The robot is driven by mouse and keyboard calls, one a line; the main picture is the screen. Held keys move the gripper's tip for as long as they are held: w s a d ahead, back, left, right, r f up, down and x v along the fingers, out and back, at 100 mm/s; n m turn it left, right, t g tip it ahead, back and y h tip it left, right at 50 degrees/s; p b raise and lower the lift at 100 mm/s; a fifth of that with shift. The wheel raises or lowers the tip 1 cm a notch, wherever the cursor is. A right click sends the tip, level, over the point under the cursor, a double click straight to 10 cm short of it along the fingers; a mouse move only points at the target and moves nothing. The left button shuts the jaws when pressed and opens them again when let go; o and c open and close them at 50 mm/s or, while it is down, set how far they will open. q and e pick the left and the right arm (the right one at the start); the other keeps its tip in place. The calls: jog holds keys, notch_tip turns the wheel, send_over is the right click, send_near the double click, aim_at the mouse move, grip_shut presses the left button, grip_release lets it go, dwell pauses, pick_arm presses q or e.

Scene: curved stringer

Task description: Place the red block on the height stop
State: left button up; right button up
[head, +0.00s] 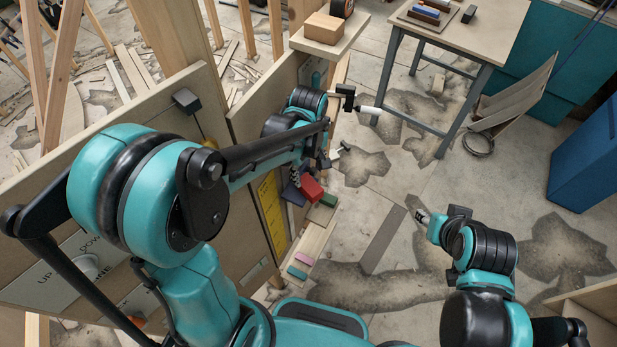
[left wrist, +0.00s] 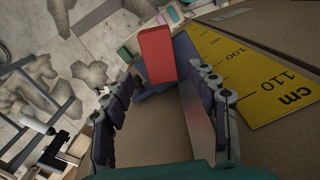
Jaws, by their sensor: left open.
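The red block (head: 312,188) shows beside the wall panel in the head view, partly hidden by my left arm. In the left wrist view the red block (left wrist: 157,55) stands out between and just beyond my left fingertips. My left gripper (left wrist: 160,78) is open, with a dark finger on each side and no clear contact. A dark blue piece, perhaps the height stop (left wrist: 156,88), shows right at the block's lower end; whether the block rests on it I cannot tell. The yellow cm ruler (left wrist: 250,75) is on the panel. My right gripper (head: 424,217) is low at the right; its fingers are unclear.
Green (head: 328,200), pink (head: 303,259) and teal (head: 297,272) blocks lie along a wooden ledge below the panel. A black tool with a white tip (head: 371,110) juts out past the panel.

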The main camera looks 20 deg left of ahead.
aim_at(308, 184)
pick_arm(q)
notch_tip(308, 184, up, 6)
jog(key=shift+r+p, duration=0.15)
jog(key=shift+p, duration=0.25)
dwell(0.4)
